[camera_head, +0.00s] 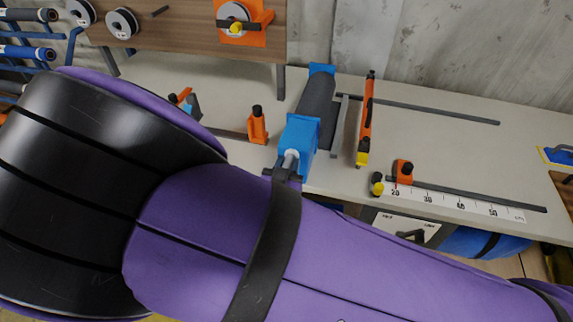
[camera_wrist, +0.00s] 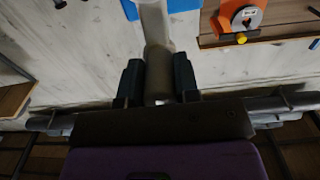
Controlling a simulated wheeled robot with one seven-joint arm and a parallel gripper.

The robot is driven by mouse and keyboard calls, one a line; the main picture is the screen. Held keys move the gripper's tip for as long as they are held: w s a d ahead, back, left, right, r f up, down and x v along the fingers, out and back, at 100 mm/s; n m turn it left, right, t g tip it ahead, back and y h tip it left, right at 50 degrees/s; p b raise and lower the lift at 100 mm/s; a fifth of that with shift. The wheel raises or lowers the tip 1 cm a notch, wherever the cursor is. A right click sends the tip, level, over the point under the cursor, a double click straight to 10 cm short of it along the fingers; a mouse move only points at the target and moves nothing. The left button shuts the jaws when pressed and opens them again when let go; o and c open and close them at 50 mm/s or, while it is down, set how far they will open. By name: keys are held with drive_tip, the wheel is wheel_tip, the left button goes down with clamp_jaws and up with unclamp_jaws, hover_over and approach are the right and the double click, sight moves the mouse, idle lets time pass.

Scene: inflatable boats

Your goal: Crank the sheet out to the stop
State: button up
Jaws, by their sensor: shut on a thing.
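The dark grey roll of sheet (camera_head: 317,97) lies between blue end blocks (camera_head: 298,140) on the worktable in the head view. A metal shaft (camera_head: 289,160) with a dark crank arm comes out of the near block; my own arm hides the lower part. No flat length of sheet clearly shows beyond the roll. An orange stop block (camera_head: 403,171) sits near the 20 mark of the white ruler (camera_head: 455,201). In the wrist view my gripper (camera_wrist: 158,82) is shut on a pale grey cylinder, apparently the crank handle (camera_wrist: 157,68). My gripper is hidden in the head view.
A wooden board (camera_head: 180,30) with spools stands behind. The worktable's right part (camera_head: 480,155) is mostly clear.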

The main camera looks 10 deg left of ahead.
drive_tip(key=s+d+f, duration=0.1)
drive_tip(key=d+f, duration=0.5)
drive_tip(key=f, duration=0.6)
drive_tip(key=shift+d, duration=0.25)
drive_tip(key=o, duration=1.5)
drive_tip(key=shift+f, duration=0.1)
drive_tip(key=shift+s+a, duration=0.1)
